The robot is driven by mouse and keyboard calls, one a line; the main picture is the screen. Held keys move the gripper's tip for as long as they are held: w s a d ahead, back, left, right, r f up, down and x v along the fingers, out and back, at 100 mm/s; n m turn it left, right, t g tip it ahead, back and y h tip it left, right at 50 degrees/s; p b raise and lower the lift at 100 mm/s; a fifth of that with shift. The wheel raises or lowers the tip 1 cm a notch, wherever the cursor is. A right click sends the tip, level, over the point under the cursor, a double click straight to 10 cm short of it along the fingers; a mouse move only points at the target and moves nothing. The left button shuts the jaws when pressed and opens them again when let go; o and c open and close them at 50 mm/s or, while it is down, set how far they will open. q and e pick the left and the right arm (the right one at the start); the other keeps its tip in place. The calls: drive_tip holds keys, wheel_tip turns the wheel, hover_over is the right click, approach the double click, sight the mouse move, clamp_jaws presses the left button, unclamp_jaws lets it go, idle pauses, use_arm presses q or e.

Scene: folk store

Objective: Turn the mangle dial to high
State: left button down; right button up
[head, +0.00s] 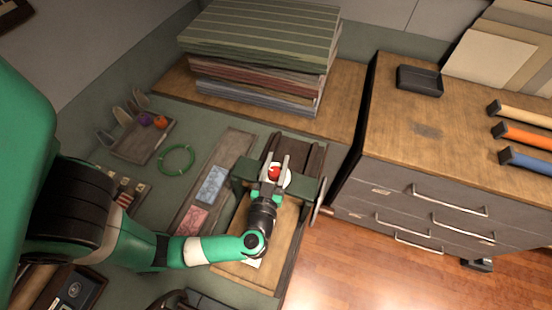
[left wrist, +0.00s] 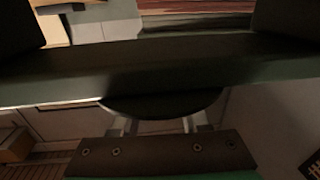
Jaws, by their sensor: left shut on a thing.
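The mangle (head: 244,168) is a dark green frame with rollers, standing on a wooden board (head: 284,270). A round white dial with a red middle (head: 274,172) sits on top of its crossbar. My left gripper (head: 276,160) comes from the front and is shut on the dial, one finger at each side. In the left wrist view, the dial's dark rounded edge (left wrist: 160,106) lies between the fingertips, below the green crossbar (left wrist: 160,72). The dial's pointer and markings cannot be read. My right gripper is not in view.
A crank wheel (head: 319,200) stands at the mangle's right. Stacked folded cloth (head: 260,50) lies behind. A green ring (head: 176,159) and a small tray (head: 140,148) are at left.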

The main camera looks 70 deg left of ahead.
use_arm(q)
drive_tip(key=m+t+h+p, duration=0.1)
drive_tip(key=p, duration=0.1)
drive_tip(key=r+m+t+h+p, duration=0.1)
drive_tip(key=shift+w+t+p, duration=0.1)
drive_tip(key=shift+t+p, duration=0.25)
drive_tip(key=shift+t, duration=0.05)
drive_tip(key=shift+w+d+f+m+t+h+p, duration=0.1)
drive_tip(key=shift+f+m+t+h+p, duration=0.05)
drive_tip(key=shift+m+t+h+p, duration=0.3)
drive_tip(key=shift+w+f+m+t+h, duration=0.1)
drive_tip(key=shift+m+t+h, duration=0.35)
drive_tip(key=shift+w+d+f+m+t+h+b, duration=0.1)
drive_tip(key=shift+d+f+m+t+h+b, duration=0.1)
drive_tip(key=shift+m+t+h+b, duration=0.3)
drive_tip(key=m+t+h+b, duration=0.1)
drive_tip(key=h+b, duration=0.1)
drive_tip(key=b, duration=0.2)
drive_tip(key=m+t+h+b, duration=0.1)
drive_tip(key=h+b, duration=0.1)
drive_tip(key=b, duration=0.2)
drive_tip(key=f+m+h+b, duration=0.1)
drive_tip(key=b, duration=0.4)
drive_tip(key=shift+w+d+m+t+h, duration=0.25)
drive_tip(key=shift+d+m+t+h, duration=0.15)
drive_tip(key=shift+d+r+m+h+b, duration=0.3)
drive_tip(key=shift+m+h+b, duration=0.3)
drive_tip(key=shift+h+b, duration=0.35)
